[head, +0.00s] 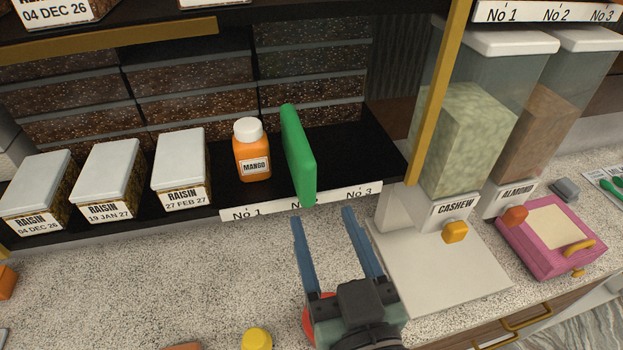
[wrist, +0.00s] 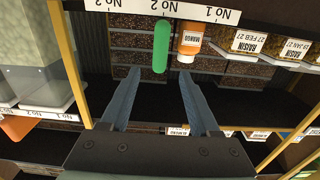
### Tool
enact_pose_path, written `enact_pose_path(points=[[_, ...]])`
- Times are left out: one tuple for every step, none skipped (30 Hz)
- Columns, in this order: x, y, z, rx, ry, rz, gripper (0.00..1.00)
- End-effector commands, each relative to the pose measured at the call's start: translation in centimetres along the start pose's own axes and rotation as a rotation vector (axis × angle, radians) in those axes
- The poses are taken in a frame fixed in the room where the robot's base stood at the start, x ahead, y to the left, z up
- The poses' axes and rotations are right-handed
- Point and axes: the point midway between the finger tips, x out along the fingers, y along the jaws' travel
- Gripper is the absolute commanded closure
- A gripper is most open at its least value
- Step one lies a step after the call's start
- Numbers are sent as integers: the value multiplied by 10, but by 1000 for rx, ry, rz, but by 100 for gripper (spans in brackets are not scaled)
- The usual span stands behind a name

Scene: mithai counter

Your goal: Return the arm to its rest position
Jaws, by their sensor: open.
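My gripper (head: 334,234) is open and empty, with its two blue fingers apart above the counter, in front of the black shelf. A green slab-shaped item (head: 298,154) stands upright on the shelf, just beyond the fingertips. In the wrist view the green item (wrist: 161,46) appears between and past the fingers of my gripper (wrist: 160,98), apart from them. An orange bottle labelled MANGO (head: 252,152) with a white cap stands left of the green item; it also shows in the wrist view (wrist: 190,40).
Several RAISIN boxes (head: 181,170) stand on the shelf (head: 352,150) at left. The CASHEW dispenser (head: 462,135) and a gold post (head: 440,92) are at right. A pink box (head: 552,238) sits farther right. A yellow-capped item (head: 257,338) is at the front. The speckled counter (head: 170,275) is mostly clear at left.

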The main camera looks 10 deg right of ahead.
Motion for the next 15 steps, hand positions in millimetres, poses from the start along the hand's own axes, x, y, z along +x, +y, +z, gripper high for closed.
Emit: enact_pose_path(points=[[0,0,0,0,0,0,38],[0,0,0,0,0,0,38],[0,0,0,0,0,0,38],[0,0,0,-1,1,0,38],[2,0,-2,-4,5,0,38],[4,-1,-6,-11,15,-1,38],[7,-2,-12,-17,27,-2,38],[10,-2,-18,-24,41,-2,38],[16,-4,-30,-38,67,-1,38],[20,-6,-40,-48,91,-1,38],[25,-8,-52,-59,119,0,38],[31,-11,-72,-73,162,2,38],[35,-14,-87,-82,198,4,38],[39,-18,-103,-90,235,7,38],[42,-23,-125,-96,286,9,38]])
